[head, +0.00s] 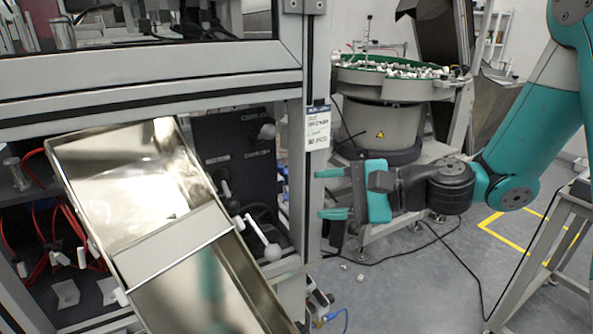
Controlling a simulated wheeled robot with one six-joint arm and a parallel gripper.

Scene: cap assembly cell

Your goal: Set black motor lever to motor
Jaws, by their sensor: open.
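A black control box (240,150) stands in the open lower part of the machine frame, behind the metal tray. Its face has small light lettering that I cannot read. A grey knob (267,131) sits at its upper right, and a lever with a light handle (225,186) is at its lower left. A larger lever with a pale ball end (271,252) sticks out below. I cannot tell which one is the motor lever or how it is set. My gripper (328,193) is open and empty, its teal fingers pointing left, right of the frame post and apart from the levers.
A shiny metal tray (115,215) slants across the left front, close to the levers. A grey frame post (297,150) with a white label stands between the box and my gripper. Red hoses (40,225) hang at left. A round feeder (385,105) stands behind.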

